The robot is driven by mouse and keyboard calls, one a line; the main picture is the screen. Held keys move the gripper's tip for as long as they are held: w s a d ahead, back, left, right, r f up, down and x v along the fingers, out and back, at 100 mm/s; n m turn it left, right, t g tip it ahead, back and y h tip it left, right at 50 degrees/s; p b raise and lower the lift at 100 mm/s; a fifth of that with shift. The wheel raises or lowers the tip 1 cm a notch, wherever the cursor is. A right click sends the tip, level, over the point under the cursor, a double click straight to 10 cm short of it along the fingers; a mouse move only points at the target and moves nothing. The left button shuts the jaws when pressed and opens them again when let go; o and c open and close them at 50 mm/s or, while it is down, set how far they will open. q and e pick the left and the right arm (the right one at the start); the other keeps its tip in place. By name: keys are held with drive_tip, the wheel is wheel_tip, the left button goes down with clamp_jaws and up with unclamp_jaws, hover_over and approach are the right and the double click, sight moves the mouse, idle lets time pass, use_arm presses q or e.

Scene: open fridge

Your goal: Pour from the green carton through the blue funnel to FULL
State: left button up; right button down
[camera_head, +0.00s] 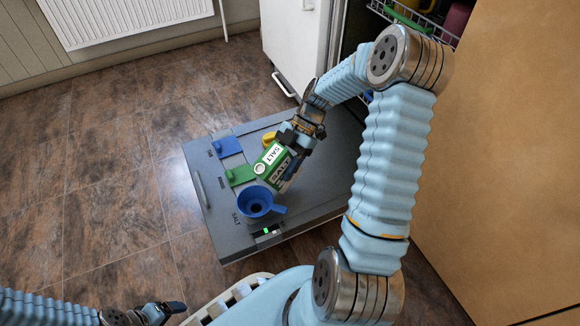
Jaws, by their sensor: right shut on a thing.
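The green carton (268,169) has a white label reading SALT. My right gripper (298,143) is shut on its upper right part and holds it tilted, its lower left end towards the funnel. The blue funnel (256,201) stands on the grey open door panel (215,203), beside the printed word SALT, with its mouth up and a tab to the right. The carton is just above and behind the funnel in the picture; I cannot make out any stream between them. A small lit green indicator (266,230) is on the panel's front edge. My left gripper (172,308) is low at the left; its jaw opening is unclear.
A blue flap (227,146) and a green flap (239,175) lie on the panel left of the carton. A rack (415,18) is at the top right. Tiled floor is clear at left.

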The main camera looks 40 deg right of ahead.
drive_tip(key=shift+d+f+h, duration=0.2)
drive_tip(key=shift+f+h, duration=0.1)
drive_tip(key=shift+h, duration=0.3)
drive_tip(key=shift+d+h, duration=0.2)
drive_tip(key=shift+h, duration=0.4)
drive_tip(key=shift+w+r+h, duration=0.1)
drive_tip(key=shift+h, duration=0.5)
drive_tip(key=shift+d, duration=0.1)
drive_tip(key=shift+d+t+h, duration=0.1)
drive_tip(key=shift+t+h, duration=0.2)
drive_tip(key=shift+h, duration=0.3)
